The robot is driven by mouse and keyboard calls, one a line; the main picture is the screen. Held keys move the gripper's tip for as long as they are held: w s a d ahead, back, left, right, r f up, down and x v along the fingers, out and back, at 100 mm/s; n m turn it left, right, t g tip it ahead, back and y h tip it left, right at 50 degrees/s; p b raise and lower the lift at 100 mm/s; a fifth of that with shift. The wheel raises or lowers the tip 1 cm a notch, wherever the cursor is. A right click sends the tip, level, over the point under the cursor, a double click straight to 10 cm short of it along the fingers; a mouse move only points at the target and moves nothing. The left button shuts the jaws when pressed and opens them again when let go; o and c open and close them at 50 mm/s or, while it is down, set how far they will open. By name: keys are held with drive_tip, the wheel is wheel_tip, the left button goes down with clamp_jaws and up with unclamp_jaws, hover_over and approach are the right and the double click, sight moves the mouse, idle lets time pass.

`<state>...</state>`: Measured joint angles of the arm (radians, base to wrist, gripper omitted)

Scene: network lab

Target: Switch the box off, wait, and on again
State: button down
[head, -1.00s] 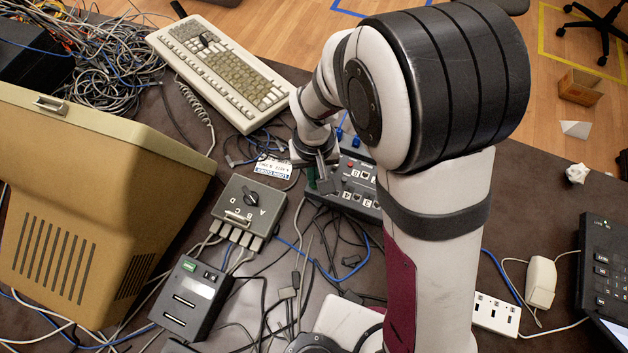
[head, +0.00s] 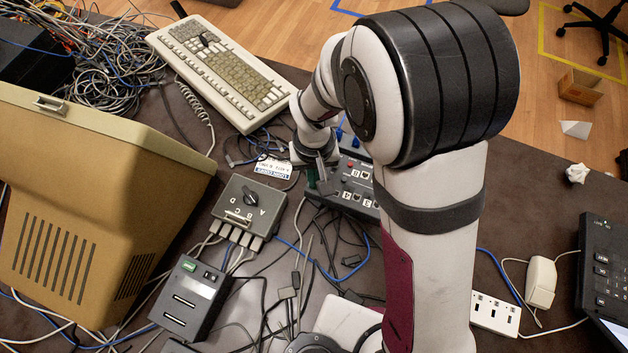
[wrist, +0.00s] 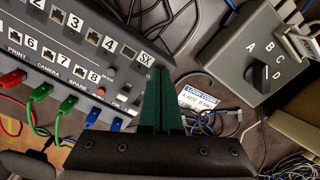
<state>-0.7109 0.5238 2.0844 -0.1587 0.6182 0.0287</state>
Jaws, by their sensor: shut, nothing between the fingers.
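The dark grey box (head: 352,190) lies right of centre in the head view, partly hidden by my arm. In the wrist view the same box (wrist: 62,55) fills the left side, with numbered ports and labels such as PRINT, CAMERA and SPARE. Small dark controls and a red spot (wrist: 127,88) sit at its right end; I cannot tell whether a switch there is on or off. My gripper (wrist: 158,72) is shut and empty, its green fingers together beside that end. In the head view my gripper (head: 323,184) is at the box's left end. I cannot tell whether they touch.
A grey A-B-C-D selector box (head: 232,196) with a knob stands left of the gripper, also in the wrist view (wrist: 237,48). A smaller grey device (head: 192,298) is in front of it. Red, green and blue plugs (wrist: 40,92) line the dark box's edge. Loose cables clutter the table.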

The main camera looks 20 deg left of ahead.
drive_tip(key=shift+f, duration=0.15)
drive_tip(key=shift+r, duration=2.55)
drive_tip(key=shift+d+r, duration=0.1)
drive_tip(key=shift+d, duration=0.05)
drive_tip(key=s+d+r+m, duration=0.2)
drive_tip(key=d+r+m, duration=0.1)
drive_tip(key=d+r, duration=0.3)
drive_tip(key=s+d+r+m, duration=0.2)
drive_tip(key=d+r+m, duration=0.1)
drive_tip(key=d, duration=0.5)
drive_tip(key=s+d+r+m+y, duration=0.1)
drive_tip(key=s+d+m, duration=0.3)
drive_tip(key=s, duration=0.5)
drive_tip(key=shift+s+d+r+m+y, duration=0.15)
drive_tip(key=shift+d+r+m+y, duration=0.25)
drive_tip(key=shift+r+m, duration=0.35)
